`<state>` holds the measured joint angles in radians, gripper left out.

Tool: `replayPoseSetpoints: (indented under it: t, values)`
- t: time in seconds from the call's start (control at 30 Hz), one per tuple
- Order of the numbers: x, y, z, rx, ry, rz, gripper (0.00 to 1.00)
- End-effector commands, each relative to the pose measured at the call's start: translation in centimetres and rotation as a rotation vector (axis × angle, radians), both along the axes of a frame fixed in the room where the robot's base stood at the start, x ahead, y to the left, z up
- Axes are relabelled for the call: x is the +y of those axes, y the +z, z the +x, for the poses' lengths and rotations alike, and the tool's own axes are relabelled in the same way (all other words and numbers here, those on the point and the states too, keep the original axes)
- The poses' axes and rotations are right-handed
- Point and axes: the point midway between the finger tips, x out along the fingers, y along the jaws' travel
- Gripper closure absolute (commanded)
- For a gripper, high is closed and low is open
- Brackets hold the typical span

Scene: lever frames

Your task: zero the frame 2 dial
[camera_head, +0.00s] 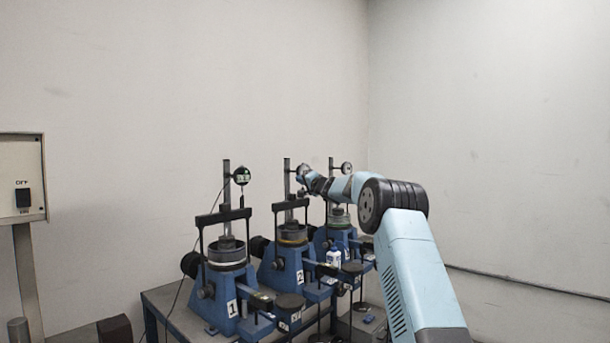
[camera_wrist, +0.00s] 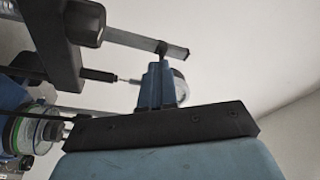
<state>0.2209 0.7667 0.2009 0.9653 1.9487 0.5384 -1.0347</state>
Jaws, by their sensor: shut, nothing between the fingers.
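Frame 2 (camera_head: 280,268) is the middle of three blue lever frames and carries a white "2" label. Its dial (camera_head: 302,170) sits high on the upright post, seen nearly edge-on and partly behind my gripper. My gripper (camera_head: 303,178) is shut and empty, right beside that dial. In the wrist view my gripper's fingers (camera_wrist: 157,85) stand together, with a round dial (camera_wrist: 181,88) partly hidden behind them. I cannot tell whether the fingers touch it. The dial's face and reading do not show.
Frame 1 (camera_head: 225,280), with a green-lit dial (camera_head: 241,176), stands to the left. Frame 3 (camera_head: 338,235) stands behind to the right, its dial (camera_head: 346,168) close to my arm. A switch box (camera_head: 22,178) is at far left.

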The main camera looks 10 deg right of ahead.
Motion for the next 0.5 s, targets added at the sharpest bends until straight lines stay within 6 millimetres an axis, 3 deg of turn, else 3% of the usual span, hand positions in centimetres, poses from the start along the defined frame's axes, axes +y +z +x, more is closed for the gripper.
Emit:
replayPoseSetpoints:
  t: [0.5]
  values:
    - [-0.64, -1.06, 0.42, 0.000, -0.001, 0.000, 1.00]
